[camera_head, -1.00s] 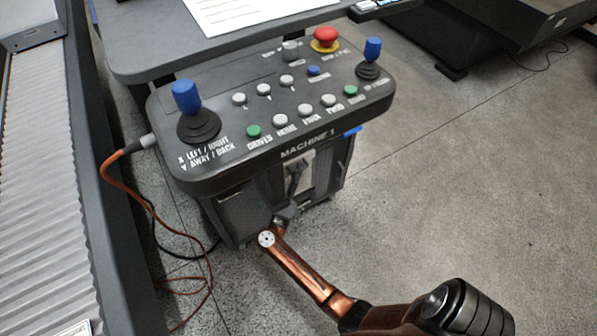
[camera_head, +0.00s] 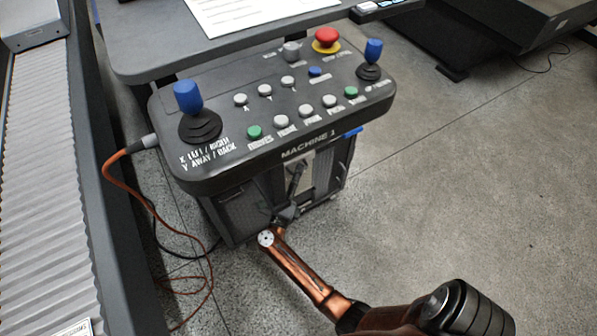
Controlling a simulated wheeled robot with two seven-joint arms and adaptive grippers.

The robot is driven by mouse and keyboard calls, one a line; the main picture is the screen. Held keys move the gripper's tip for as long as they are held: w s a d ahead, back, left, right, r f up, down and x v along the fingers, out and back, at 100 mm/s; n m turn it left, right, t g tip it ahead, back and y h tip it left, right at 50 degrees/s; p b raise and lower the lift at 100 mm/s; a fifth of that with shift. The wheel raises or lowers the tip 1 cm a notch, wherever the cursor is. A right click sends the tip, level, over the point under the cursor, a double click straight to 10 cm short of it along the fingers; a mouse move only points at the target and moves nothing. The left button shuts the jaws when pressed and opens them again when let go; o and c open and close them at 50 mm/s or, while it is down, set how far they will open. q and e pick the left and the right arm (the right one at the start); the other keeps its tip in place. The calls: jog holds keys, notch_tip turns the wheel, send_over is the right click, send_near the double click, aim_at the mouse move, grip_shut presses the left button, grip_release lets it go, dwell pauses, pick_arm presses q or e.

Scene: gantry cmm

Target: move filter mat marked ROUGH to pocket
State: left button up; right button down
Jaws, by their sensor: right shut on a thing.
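My right gripper (camera_head: 296,182) is at the front of the console cabinet, below the MACHINE 1 label. My copper-coloured right arm reaches up to it from the bottom right. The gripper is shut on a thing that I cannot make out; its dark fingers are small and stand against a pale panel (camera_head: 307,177). Dark mesh-like panels (camera_head: 243,212) show on the cabinet to either side of the pale panel. I cannot read ROUGH on anything, and I cannot tell which part is the filter mat or the pocket. My left gripper is not in view.
The console (camera_head: 275,125) has joysticks, buttons and a red stop knob (camera_head: 327,39). A grey table with a paper sheet (camera_head: 255,12) stands behind it. A ribbed grey cover (camera_head: 40,190) runs along the left. Orange cable (camera_head: 118,185) hangs beside the console. Floor at right is clear.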

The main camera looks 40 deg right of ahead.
jog(key=shift+f, duration=0.1)
jog(key=shift+f+b, duration=0.7)
jog(key=shift+f, duration=0.4)
jog(key=shift+s+p, duration=0.2)
jog(key=shift+p, duration=0.1)
dwell(0.5)
jog(key=shift+f, duration=0.1)
jog(key=shift+f+b, duration=0.3)
jog(key=shift+f, duration=0.15)
jog(key=shift+a, duration=0.1)
jog(key=shift+f+b, duration=0.4)
jog(key=shift+f, duration=0.3)
dwell(0.4)
